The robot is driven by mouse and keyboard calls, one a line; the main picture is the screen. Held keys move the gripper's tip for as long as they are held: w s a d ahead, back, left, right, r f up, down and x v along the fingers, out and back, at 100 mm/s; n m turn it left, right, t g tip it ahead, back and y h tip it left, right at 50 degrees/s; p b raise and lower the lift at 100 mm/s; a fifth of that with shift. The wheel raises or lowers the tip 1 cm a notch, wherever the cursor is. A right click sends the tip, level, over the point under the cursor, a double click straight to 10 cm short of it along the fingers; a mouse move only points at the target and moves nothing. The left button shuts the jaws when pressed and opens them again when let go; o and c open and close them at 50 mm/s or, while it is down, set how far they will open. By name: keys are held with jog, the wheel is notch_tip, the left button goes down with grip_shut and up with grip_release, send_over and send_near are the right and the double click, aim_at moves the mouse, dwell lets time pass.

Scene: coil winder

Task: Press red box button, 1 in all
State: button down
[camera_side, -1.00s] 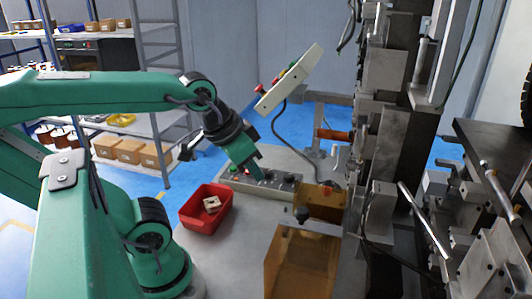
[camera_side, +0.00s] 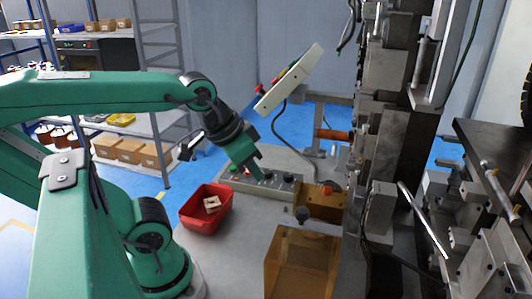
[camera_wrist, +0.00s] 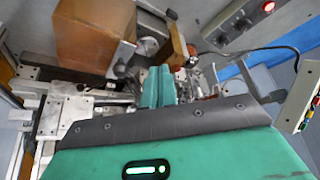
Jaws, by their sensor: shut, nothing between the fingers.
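My gripper (camera_side: 260,176) is shut and empty, pointing down at the knobs of a grey control panel (camera_side: 225,182) on the bench. I cannot tell whether it touches them. Its closed green fingers (camera_wrist: 158,85) show in the wrist view. A red button (camera_side: 327,188) sits by the top of a brown box-like block (camera_side: 318,204), right of my gripper. A round red button (camera_wrist: 268,7) on the grey panel shows at the top right of the wrist view. A tilted pale control box (camera_side: 292,78) with red and green buttons stands behind my gripper.
A red bin (camera_side: 206,207) with a small pale part inside stands left of the panel. A large amber box (camera_side: 300,264) stands at the front. Tall grey machinery (camera_side: 400,130) closes off the right. Bare bench lies between the bin and the amber box.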

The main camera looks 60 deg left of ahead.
jog(key=shift+w, duration=0.1)
jog(key=w+a+r+n+g, duration=0.1)
jog(key=w+a+n+g, duration=0.15)
jog(key=w+a, duration=0.35)
jog(key=w+a+r+n+g, duration=0.1)
jog(key=w+a+n, duration=0.25)
jog(key=a, duration=0.45)
jog(key=w+a+f+n+g, duration=0.1)
jog(key=a+f, duration=0.2)
jog(key=a, duration=0.5)
jog(key=w+a+f+n+g, duration=0.1)
jog(key=a+f, duration=0.3)
jog(key=a, duration=0.5)
jog(key=shift+a+n+g+h, duration=0.3)
jog(key=shift+n+g, duration=0.15)
jog(key=shift+n, duration=0.05)
jog(key=shift+f, duration=0.1)
jog(key=shift+f, duration=0.1)
jog(key=f, duration=0.4)
jog(key=d+f, duration=0.1)
jog(key=f, duration=0.8)
jog(key=shift+d+f, duration=0.35)
jog(key=shift+f, duration=0.05)
